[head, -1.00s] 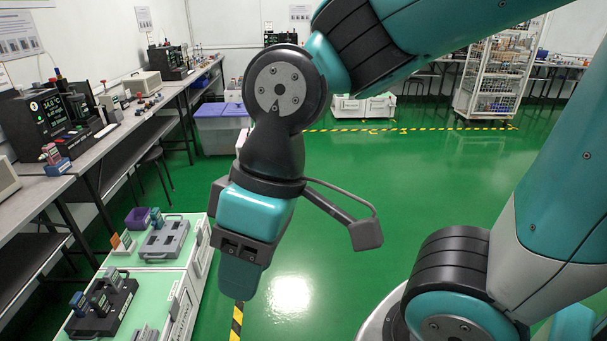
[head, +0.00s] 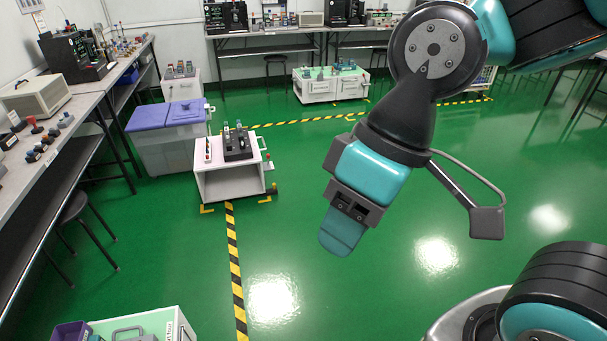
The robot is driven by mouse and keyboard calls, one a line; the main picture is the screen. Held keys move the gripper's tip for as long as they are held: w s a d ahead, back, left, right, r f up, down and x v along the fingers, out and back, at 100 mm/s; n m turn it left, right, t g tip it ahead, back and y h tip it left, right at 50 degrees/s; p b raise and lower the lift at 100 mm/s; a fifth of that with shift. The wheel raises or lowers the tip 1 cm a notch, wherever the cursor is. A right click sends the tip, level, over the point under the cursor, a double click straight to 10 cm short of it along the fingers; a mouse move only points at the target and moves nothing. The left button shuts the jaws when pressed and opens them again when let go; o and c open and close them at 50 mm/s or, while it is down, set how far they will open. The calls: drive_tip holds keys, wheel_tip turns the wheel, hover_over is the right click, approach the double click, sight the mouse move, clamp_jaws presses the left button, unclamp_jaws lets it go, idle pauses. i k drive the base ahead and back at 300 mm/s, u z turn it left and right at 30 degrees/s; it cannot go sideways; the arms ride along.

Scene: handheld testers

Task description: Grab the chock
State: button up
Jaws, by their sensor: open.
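My gripper (head: 342,231) hangs in the middle of the head view, pointing down over bare green floor. Its teal fingers are seen side-on and overlap; nothing shows between or below them. A small dark and yellow block (head: 272,189) lies on the floor at the right foot of a small white cart (head: 228,185). It may be the chock, but it is too small to tell for sure. My gripper is well apart from it, nearer to the camera.
Black-yellow floor tape (head: 236,270) runs from the cart towards me. A purple-lidded bin (head: 170,140) stands behind the cart at left. A green-topped cabinet (head: 150,325) is at bottom left. Benches line the left wall. The floor right of the tape is clear.

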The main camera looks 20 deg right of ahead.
sight(273, 191)
drive_tip(key=z, duration=0.15)
drive_tip(key=i, duration=1.5)
drive_tip(key=z, duration=0.35)
drive_tip(key=i, duration=1.35)
drive_tip(key=u, duration=0.5)
drive_tip(key=i, duration=0.9)
drive_tip(key=u, duration=0.35)
